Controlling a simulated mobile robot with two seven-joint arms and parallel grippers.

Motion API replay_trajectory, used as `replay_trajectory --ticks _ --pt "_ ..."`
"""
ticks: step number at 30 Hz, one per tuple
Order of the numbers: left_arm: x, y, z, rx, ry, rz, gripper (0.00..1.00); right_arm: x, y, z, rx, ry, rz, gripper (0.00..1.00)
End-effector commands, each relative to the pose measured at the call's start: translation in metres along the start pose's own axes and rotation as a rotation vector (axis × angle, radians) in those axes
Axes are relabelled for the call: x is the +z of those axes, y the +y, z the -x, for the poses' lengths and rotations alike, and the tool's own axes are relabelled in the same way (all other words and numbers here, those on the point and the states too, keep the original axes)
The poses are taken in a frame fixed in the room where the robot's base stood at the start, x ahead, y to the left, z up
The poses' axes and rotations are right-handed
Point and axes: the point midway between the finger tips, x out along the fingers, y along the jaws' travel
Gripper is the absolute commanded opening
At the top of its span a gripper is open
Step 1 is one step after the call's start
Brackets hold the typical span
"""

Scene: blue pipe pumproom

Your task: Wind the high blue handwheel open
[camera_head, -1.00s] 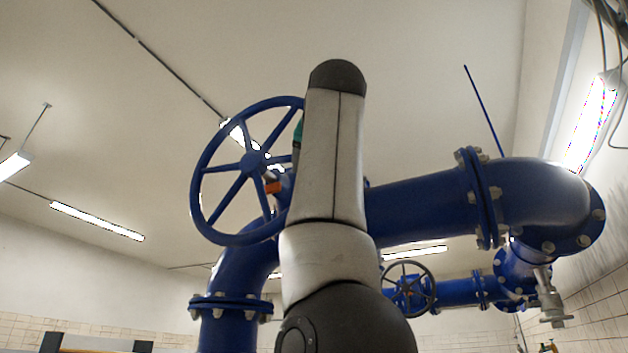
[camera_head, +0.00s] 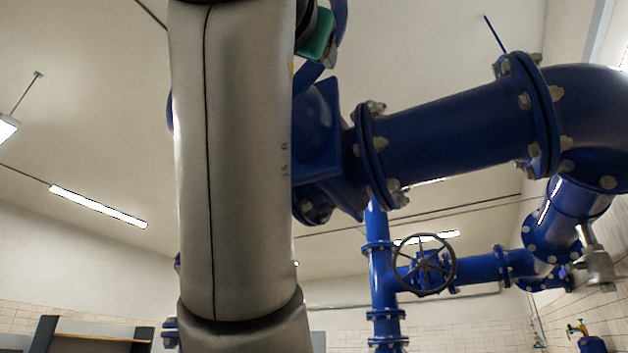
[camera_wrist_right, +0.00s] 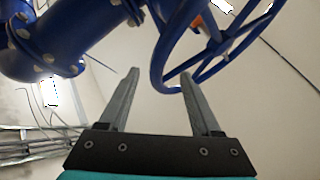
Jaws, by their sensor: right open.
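The high blue handwheel is mostly hidden behind my arm in the head view; a piece of its blue rim (camera_head: 341,14) shows at the top. In the right wrist view the handwheel (camera_wrist_right: 157,65) fills the upper middle and right, with its rim, spokes and an orange part near its hub. My right gripper (camera_wrist_right: 160,74) is open and empty. The rim's near edge appears between its fingertips, close to the right finger; I cannot tell whether they touch. In the head view its fingers are hidden. My left gripper is not in view.
A large flanged blue pipe (camera_head: 450,128) runs right from the valve body. A smaller dark handwheel (camera_head: 425,264) sits lower on a thinner blue pipe. Blue flanged piping (camera_wrist_right: 60,40) also fills the wrist view's upper left. Open room shows at lower left.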

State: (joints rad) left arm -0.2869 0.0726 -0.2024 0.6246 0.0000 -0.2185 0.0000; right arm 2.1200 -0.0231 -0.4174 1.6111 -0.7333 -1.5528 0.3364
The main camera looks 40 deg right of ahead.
Motion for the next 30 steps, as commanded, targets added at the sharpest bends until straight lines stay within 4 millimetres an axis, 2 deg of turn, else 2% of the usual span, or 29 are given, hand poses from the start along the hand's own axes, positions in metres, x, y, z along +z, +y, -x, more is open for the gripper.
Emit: replay_trajectory --ticks 3,9,21,30 --pt "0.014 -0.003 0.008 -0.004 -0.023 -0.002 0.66 -0.002 0.000 -0.010 0.002 0.003 0.000 0.65" --pt "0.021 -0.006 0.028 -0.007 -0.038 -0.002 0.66 -0.004 -0.001 -0.047 0.003 0.001 0.001 0.65" --pt "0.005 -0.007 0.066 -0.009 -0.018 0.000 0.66 -0.003 -0.001 -0.120 0.002 0.000 0.002 0.65" --pt "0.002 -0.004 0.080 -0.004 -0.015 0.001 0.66 -0.002 0.000 -0.148 0.000 0.002 0.000 0.65"
